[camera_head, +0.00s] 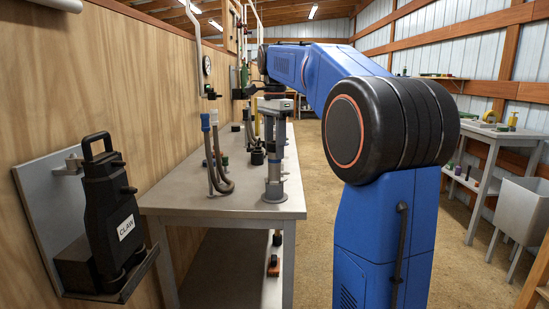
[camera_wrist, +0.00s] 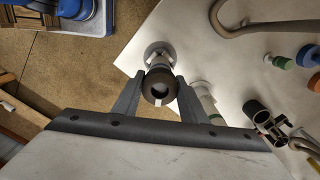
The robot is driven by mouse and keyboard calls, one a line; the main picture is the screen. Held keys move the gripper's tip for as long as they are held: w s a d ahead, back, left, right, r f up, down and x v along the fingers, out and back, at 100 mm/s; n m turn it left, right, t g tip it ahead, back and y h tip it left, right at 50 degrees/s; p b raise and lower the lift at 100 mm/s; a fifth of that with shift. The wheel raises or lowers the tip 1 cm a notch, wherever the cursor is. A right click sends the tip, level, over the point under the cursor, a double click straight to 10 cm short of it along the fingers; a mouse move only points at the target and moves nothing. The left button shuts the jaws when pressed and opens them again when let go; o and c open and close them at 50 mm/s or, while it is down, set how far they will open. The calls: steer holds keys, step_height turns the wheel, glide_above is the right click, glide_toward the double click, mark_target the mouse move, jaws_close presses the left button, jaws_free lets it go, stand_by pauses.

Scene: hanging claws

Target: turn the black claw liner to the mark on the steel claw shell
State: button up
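The black claw liner (camera_wrist: 160,86) shows end-on in the wrist view as a dark ring with a round opening. A small white mark shows at its lower rim. The steel claw shell (camera_head: 273,165) stands upright on the bench in the head view; a metallic part of it shows just beyond the liner in the wrist view. My gripper (camera_wrist: 160,82) has one finger on each side of the liner, with what look like narrow gaps. I cannot make out a mark on the shell.
The grey bench (camera_head: 180,199) carries hoses (camera_head: 217,175) left of the shell. A black unit labelled CLAW (camera_head: 113,225) sits on a wall bracket at left. My blue arm covers the centre right. Green and blue round parts (camera_wrist: 307,56) lie right in the wrist view.

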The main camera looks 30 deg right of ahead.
steer(key=shift+m, duration=1.5)
steer(key=shift+m, duration=1.5)
steer(key=shift+m, duration=0.5)
steer(key=o, duration=1.5)
steer(key=shift+c, duration=0.2)
steer(key=shift+r, duration=0.1)
steer(key=shift+c, duration=0.5)
